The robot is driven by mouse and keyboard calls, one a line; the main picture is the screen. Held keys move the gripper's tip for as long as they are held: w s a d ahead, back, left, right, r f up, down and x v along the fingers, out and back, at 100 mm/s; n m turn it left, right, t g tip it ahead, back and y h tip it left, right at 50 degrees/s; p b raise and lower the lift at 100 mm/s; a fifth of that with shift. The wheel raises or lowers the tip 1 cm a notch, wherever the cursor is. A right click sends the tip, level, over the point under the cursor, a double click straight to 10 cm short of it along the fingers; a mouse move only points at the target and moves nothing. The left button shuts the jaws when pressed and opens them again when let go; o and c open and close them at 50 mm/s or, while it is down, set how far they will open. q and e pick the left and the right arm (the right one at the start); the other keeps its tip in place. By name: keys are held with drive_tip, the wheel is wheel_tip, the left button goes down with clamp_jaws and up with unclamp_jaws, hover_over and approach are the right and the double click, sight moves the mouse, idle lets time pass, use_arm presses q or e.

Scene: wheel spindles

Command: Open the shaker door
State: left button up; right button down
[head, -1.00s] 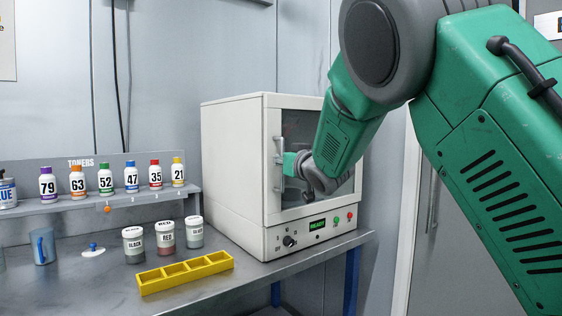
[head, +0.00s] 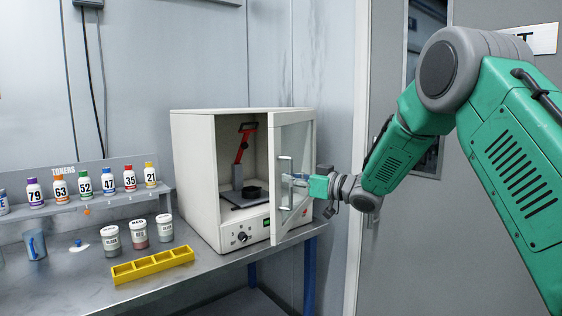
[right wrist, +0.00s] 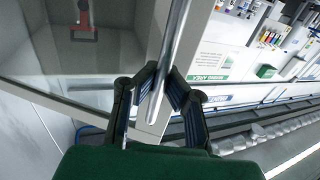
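The shaker (head: 205,180) is a white cabinet on the bench, and its glass door (head: 290,150) stands swung open toward me, hinged at the right. Inside is a red and black device (head: 243,150) on a dark base. The door handle (head: 285,185) is a vertical metal bar near the door's free edge. My right gripper (head: 294,180) reaches it from the right, partly seen through the glass. In the right wrist view, the handle (right wrist: 168,65) runs between the fingers of my right gripper (right wrist: 160,82), which close on it from both sides. My left gripper is not in view.
Toner bottles (head: 108,182) stand on a shelf at the left. Lidded jars (head: 138,228) and a yellow tray (head: 152,266) sit on the bench (head: 70,285) left of the shaker. A grey room door (head: 400,260) is behind my right arm.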

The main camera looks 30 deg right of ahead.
drive_tip(key=s+d+p, duration=0.2)
drive_tip(key=s+d, duration=0.2)
drive_tip(key=d, duration=0.1)
drive_tip(key=shift+s+f+y, duration=0.15)
drive_tip(key=shift+s+y, duration=0.15)
drive_tip(key=shift+s, duration=0.05)
drive_tip(key=c, duration=2.2)
unclamp_jaws()
drive_tip(key=shift+w+a, duration=0.15)
drive_tip(key=shift+a, duration=0.1)
drive_tip(key=o, duration=0.6)
drive_tip(key=shift+a, duration=0.1)
